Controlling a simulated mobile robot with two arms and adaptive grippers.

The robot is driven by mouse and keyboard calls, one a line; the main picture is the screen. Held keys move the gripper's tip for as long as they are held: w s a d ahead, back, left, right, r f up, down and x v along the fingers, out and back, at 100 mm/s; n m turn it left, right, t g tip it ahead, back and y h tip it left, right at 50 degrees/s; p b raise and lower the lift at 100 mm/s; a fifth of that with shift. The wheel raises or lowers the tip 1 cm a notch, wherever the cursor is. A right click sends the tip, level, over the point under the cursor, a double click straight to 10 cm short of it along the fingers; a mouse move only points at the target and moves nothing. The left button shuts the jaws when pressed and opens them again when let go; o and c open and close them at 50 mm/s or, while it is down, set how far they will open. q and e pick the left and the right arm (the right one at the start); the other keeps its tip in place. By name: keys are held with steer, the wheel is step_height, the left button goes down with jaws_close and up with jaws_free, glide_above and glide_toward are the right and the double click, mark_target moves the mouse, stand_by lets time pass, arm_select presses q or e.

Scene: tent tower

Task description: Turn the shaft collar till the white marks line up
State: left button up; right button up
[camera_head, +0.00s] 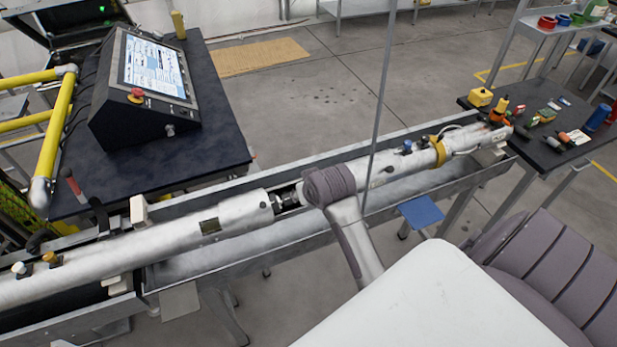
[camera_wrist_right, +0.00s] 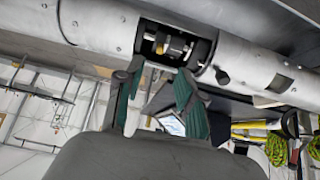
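A long silver tube assembly (camera_head: 190,233) lies in a metal trough. Its dark gap, with the shaft coupling (camera_head: 287,197), shows just left of my right wrist. In the right wrist view, the opening holds a dark shaft section with a brass-coloured part (camera_wrist_right: 162,44), apparently the collar area. I cannot make out the white marks clearly. My right gripper (camera_wrist_right: 160,73) has its two green-padded fingers apart, with tips just short of the opening and nothing seen between them. In the head view my own wrist hides this gripper. My left gripper is not in view.
A control console (camera_head: 148,82) with a screen stands on a dark table at the left. A thin grey pole (camera_head: 383,90) rises by the tube. A dark bench (camera_head: 537,150) with small parts is at the right. The trough walls (camera_head: 235,262) run close along the tube.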

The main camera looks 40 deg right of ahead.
steer(key=v, duration=0.4)
stand_by(0.4)
